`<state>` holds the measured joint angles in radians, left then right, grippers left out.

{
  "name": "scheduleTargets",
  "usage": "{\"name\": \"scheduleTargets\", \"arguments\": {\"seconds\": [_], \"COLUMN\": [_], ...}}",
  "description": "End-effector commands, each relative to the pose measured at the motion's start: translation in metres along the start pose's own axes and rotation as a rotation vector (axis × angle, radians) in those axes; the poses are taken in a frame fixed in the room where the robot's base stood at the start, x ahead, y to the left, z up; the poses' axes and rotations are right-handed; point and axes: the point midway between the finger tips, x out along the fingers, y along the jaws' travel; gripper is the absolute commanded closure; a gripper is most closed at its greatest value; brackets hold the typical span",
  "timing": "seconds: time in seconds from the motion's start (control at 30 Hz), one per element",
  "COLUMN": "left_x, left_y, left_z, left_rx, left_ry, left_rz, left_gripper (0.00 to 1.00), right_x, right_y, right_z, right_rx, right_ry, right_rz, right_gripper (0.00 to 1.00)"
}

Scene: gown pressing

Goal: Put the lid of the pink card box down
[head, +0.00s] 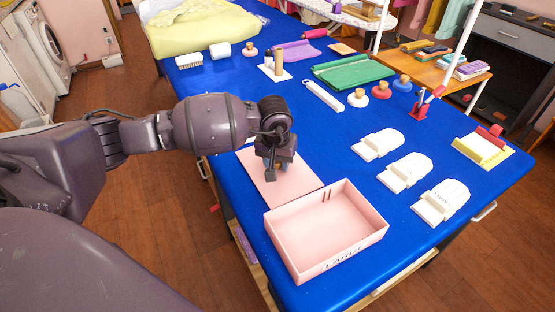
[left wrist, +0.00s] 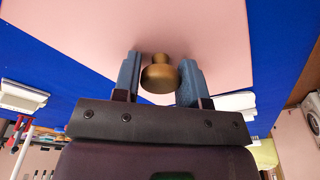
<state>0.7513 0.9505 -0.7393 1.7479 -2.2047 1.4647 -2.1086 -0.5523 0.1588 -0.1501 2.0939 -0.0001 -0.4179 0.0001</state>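The lid of the pink card box (head: 292,187) is a flat pink panel beside the box, over the table's left edge area. I cannot tell whether it touches the table. In the left wrist view the lid (left wrist: 85,25) fills the upper part, with a brass knob (left wrist: 160,77) on it. The open pink card box (head: 285,247), marked LARGE, stands at the table's near corner, apparently empty. My right gripper is not in view.
Folded green cloth (head: 352,72), round-knobbed stamps (head: 381,91) and wooden pieces stand farther back. The blue surface between box and white pads is free.

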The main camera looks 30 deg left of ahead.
Motion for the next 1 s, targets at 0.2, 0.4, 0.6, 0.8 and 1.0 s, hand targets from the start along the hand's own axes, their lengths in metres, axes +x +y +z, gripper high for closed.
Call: {"name": "scheduleTargets", "arguments": {"seconds": [0.2, 0.4, 0.6, 0.8, 1.0], "left_x": [-0.001, -0.002, -0.02, -0.059, -0.095], "left_y": [0.0, 0.0, 0.0, 0.0, 0.0], "left_z": [0.0, 0.0, -0.002, -0.003, -0.002], "left_rx": [0.0, 0.0, 0.0, 0.001, 0.0], "left_ry": [0.0, 0.001, 0.006, 0.009, 0.006], "left_rz": [0.001, 0.001, 0.002, 0.001, 0.001], "left_gripper": [0.39, 0.39, 0.39, 0.39, 0.39], "right_x": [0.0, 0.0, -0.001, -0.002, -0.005], "right_y": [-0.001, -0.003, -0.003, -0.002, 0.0], "right_z": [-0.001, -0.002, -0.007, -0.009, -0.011], "right_rx": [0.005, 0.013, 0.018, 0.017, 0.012], "right_ry": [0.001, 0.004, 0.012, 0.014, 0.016], "right_rz": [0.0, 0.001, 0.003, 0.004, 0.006], "right_gripper": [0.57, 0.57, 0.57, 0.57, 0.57]}}
